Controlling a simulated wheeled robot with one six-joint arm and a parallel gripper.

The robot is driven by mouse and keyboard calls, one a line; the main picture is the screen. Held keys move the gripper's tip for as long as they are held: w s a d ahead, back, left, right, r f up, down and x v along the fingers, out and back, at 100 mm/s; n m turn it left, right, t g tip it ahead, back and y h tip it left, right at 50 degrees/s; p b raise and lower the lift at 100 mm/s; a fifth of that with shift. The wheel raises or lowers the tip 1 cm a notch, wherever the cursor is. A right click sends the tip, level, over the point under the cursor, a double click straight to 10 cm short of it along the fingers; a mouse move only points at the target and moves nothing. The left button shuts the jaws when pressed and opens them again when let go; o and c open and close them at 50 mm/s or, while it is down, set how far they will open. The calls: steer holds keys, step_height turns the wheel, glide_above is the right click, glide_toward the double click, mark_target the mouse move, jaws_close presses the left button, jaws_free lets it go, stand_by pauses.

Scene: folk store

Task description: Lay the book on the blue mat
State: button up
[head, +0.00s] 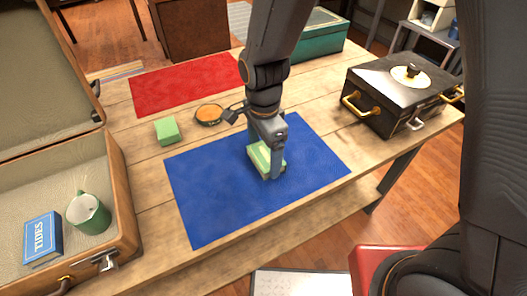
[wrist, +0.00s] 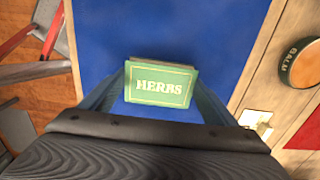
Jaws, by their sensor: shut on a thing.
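A green book (wrist: 160,84) with "HERBS" on its cover is between the fingers of my gripper (wrist: 160,92) in the wrist view. In the head view my gripper (head: 268,165) points down over the middle of the blue mat (head: 205,205), shut on the green book (head: 258,157), which is partly hidden by the fingers. The mat also fills much of the wrist view (wrist: 210,35). I cannot tell whether the book touches the mat. A blue book (head: 42,238) marked "TIDES" lies in the open suitcase.
A green mug (head: 88,213) is in the suitcase (head: 122,205) at left. A green block (head: 166,131), a round balm tin (head: 209,114) and a red mat (head: 185,84) lie beyond the blue mat. A black box (head: 395,95) with brass handles stands at right.

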mark_target(264, 156)
steer(key=shift+f, duration=0.1)
steer(key=o, duration=1.1)
step_height(264, 156, up, 12)
steer(key=b, duration=0.1)
steer(key=shift+s+d+f+n, duration=0.75)
steer(key=shift+d+n, duration=1.2)
steer(key=shift+d, duration=1.75)
steer(key=shift+s+d+f+n, duration=0.65)
steer(key=shift+d+n, duration=1.25)
steer(key=shift+d, duration=1.8)
steer(key=shift+s+d+f+n, duration=0.75)
steer(key=shift+d+n, duration=1.2)
steer(key=shift+d, duration=1.75)
steer(key=shift+r, duration=0.1)
